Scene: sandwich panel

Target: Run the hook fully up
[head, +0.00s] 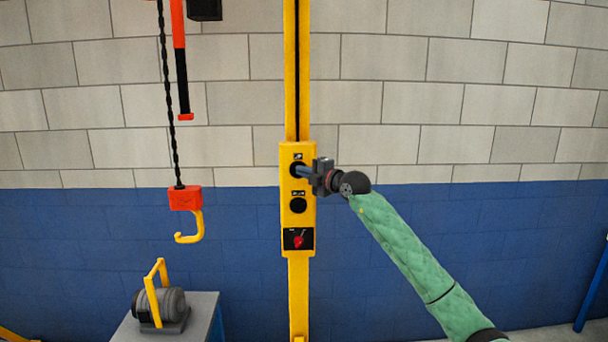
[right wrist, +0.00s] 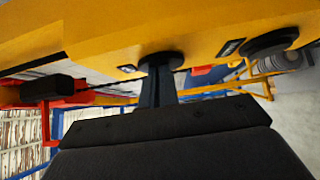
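The yellow control pendant (head: 287,222) hangs upright on a yellow post against the wall. It carries an upper black button (head: 294,169), a lower black button (head: 298,205) and a red switch (head: 299,241). My right gripper (head: 304,172) has its fingers together, with the tips at the upper button. In the right wrist view the fingertips (right wrist: 160,70) meet that button (right wrist: 161,57), apparently touching; the lower button (right wrist: 268,42) is clear. The yellow hook (head: 198,228) hangs under a red block (head: 185,198) on a dark chain (head: 170,105). My left gripper is not in view.
A grey motor (head: 174,302) with a yellow handle (head: 153,290) stands on a grey stand (head: 204,309), below the hook. A red and black bar (head: 182,75) hangs beside the chain, with a black box (head: 205,9) above. The space between hook and pendant is free.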

